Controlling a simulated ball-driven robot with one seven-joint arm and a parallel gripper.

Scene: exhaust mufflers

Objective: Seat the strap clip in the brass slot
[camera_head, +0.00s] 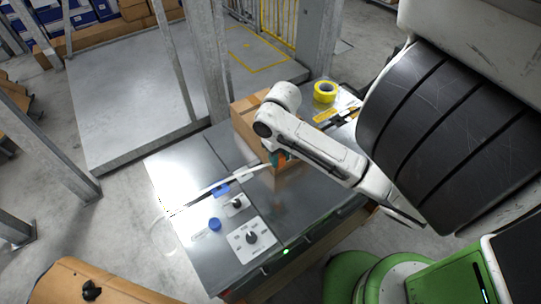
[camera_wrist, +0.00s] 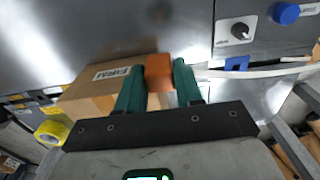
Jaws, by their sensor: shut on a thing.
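My gripper (camera_wrist: 159,68) has two green fingers, shut on a small orange-brown block (camera_wrist: 159,78) that I take to be the strap clip. In the head view my gripper (camera_head: 278,159) is over the metal table, beside the front of a carton. A white strap (camera_wrist: 262,72) runs right from close by the right finger; whether it joins the block I cannot tell. In the head view the strap (camera_head: 215,187) crosses the table to the left. I cannot make out the brass slot in either view.
The carton (camera_head: 243,117) stands on the table (camera_head: 180,160) and also shows in the wrist view (camera_wrist: 88,98). Yellow tape (camera_head: 325,91) lies at the back. A blue piece (camera_head: 221,190), a blue knob (camera_head: 215,224) and panels with black knobs (camera_head: 251,238) are at the front left.

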